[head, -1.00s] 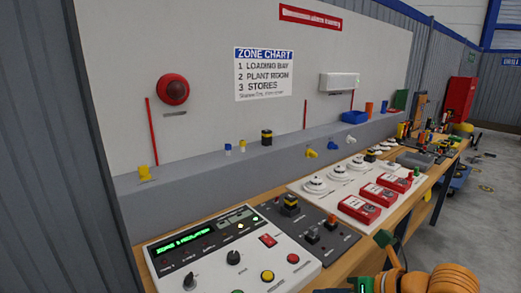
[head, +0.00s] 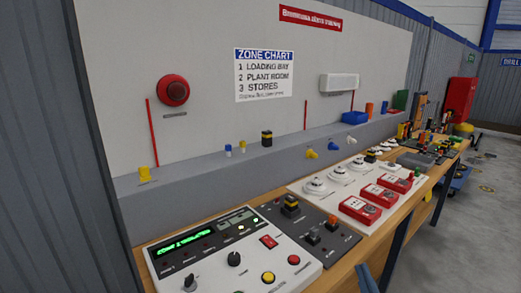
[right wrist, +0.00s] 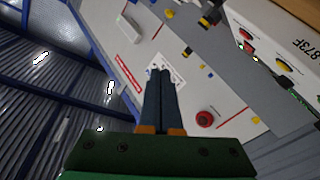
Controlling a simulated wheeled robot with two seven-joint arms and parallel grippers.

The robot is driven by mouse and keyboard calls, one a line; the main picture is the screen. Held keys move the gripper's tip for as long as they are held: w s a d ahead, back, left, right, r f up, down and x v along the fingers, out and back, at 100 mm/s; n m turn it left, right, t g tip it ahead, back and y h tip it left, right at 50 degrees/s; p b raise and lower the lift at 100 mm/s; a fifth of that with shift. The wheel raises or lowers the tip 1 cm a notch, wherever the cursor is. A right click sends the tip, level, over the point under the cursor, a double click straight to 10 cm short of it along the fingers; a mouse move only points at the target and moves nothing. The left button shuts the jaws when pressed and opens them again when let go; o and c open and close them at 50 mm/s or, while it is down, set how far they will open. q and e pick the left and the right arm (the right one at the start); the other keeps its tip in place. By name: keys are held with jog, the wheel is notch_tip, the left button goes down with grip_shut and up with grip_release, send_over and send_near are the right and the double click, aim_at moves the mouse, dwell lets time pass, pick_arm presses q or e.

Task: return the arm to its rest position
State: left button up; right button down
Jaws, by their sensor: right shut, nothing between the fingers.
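My right gripper (head: 367,279) shows in the head view only as a small blue piece at the bottom edge, in front of the bench. In the right wrist view my right gripper (right wrist: 160,74) has its two dark blue fingers together with nothing between them. They point toward the wall board, over the zone chart (right wrist: 168,70). The rest of my right arm is out of the head view. My left gripper is not in view.
The wooden bench (head: 341,268) carries a control panel (head: 205,266), a dark switch plate (head: 340,243), red call points (head: 360,210) and white detectors (head: 316,186). A grey ledge (head: 200,176) runs behind.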

jog(key=s+d+f+m+g, duration=0.1)
jog(key=s+f+g, duration=0.2)
jog(key=f, duration=0.4)
jog(key=s+f+m+g, duration=0.2)
jog(key=s+f+g, duration=0.15)
jog(key=f, duration=0.25)
jog(key=s+a+f+g+y, duration=0.2)
jog(key=s+a+f+g, duration=0.2)
jog(key=s+f+g, duration=0.85)
jog(key=s+f+t, duration=0.3)
jog(key=s+f, duration=0.1)
jog(key=f, duration=1.2)
jog(key=s+d+f+g, duration=0.1)
jog(key=s+d+f, duration=0.1)
jog(key=s+f, duration=0.7)
jog(key=s, duration=0.2)
jog(key=shift+s+g, duration=0.3)
